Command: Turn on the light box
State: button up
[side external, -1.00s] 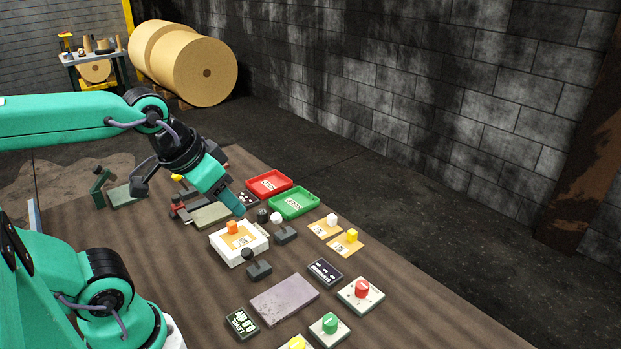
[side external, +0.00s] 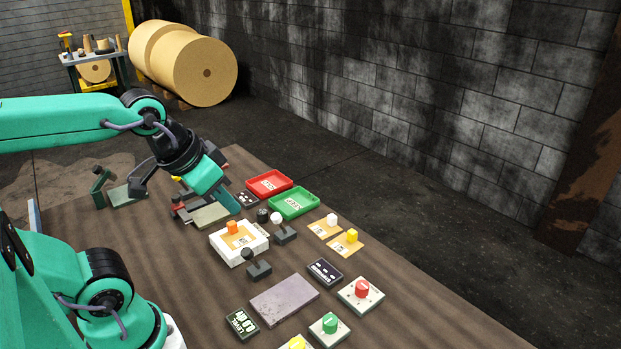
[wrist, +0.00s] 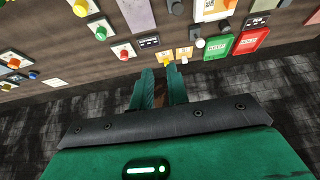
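A low white box (side external: 226,252) stands near the middle of the table, with an orange card and an orange cube (side external: 232,228) on top. It also shows at the top edge of the wrist view (wrist: 198,15). I cannot tell for certain that it is the light box, and no glow is clear on it. Two small levers stand beside it: one with a black knob (side external: 247,255), one with a white knob (side external: 276,217). My gripper (side external: 230,207) is above the table behind the white box. In the wrist view its fingers (wrist: 163,80) are slightly apart with nothing between them.
A red tray (side external: 269,178) and a green tray (side external: 318,204) lie along the far edge. Cards with a white cube (side external: 332,220) and a yellow cube (side external: 352,236) lie right. A grey panel (side external: 284,299) and knob units, one red (side external: 362,289), one green (side external: 330,323), stand in front.

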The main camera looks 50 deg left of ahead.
grip_shut()
jog(key=w+a+f+n+g, duration=0.2)
jog(key=w+a+f+n, duration=0.2)
jog(key=n, duration=1.2)
jog(key=w+a+f+n+g, duration=0.2)
jog(key=w+a+f+n, duration=0.3)
jog(key=n, duration=1.2)
jog(key=shift+w+a+f+g, duration=0.3)
jog(key=shift+w+a, duration=0.35)
jog(key=shift+a, duration=0.75)
